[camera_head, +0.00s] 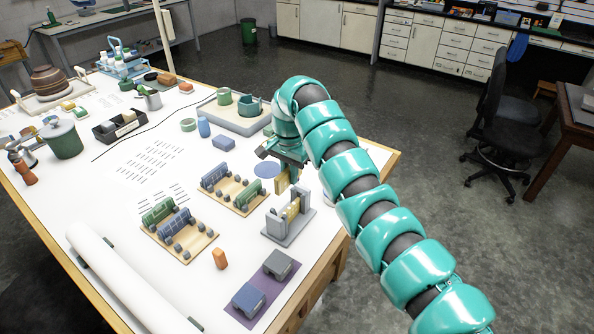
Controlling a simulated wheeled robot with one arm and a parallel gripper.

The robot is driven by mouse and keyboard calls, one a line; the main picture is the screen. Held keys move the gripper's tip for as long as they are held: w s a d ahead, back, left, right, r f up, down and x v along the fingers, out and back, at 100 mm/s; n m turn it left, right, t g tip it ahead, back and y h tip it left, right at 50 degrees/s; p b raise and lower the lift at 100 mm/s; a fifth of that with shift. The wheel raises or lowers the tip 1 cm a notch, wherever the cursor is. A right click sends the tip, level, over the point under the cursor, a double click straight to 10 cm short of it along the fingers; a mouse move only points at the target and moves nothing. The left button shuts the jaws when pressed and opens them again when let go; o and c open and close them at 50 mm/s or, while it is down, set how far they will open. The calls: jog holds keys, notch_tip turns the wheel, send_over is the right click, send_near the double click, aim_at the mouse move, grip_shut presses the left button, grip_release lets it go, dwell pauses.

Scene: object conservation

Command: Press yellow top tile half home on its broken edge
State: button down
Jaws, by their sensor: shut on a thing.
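My gripper (284,168) is at the right part of the white-topped table and points down. It is shut on a small yellow tile half (282,183). A grey holder (273,226) with upright side posts stands just in front of it. A second yellow tile piece (293,209) stands upright between the posts. The held half is above and slightly left of that piece and looks apart from it. The broken edges are too small to make out.
Two wooden racks with green and blue pieces (180,232) (235,195) stand left of the holder. A purple mat (268,281) with grey and blue blocks lies in front. An orange block (220,259) stands nearby. A grey tray (236,121) with green pottery is behind.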

aim_at(290, 208)
jog(key=shift+s+f, duration=0.1)
jog(key=shift+f, duration=2.6)
jog(key=shift+a+f+b, duration=0.1)
jog(key=shift+f+b, duration=1.5)
jog(key=shift+f, duration=0.5)
jog(key=shift+f, duration=0.2)
jog(key=shift+s+f+b, duration=0.15)
jog(key=shift+b, duration=0.3)
jog(key=c, duration=1.3)
grip_release()
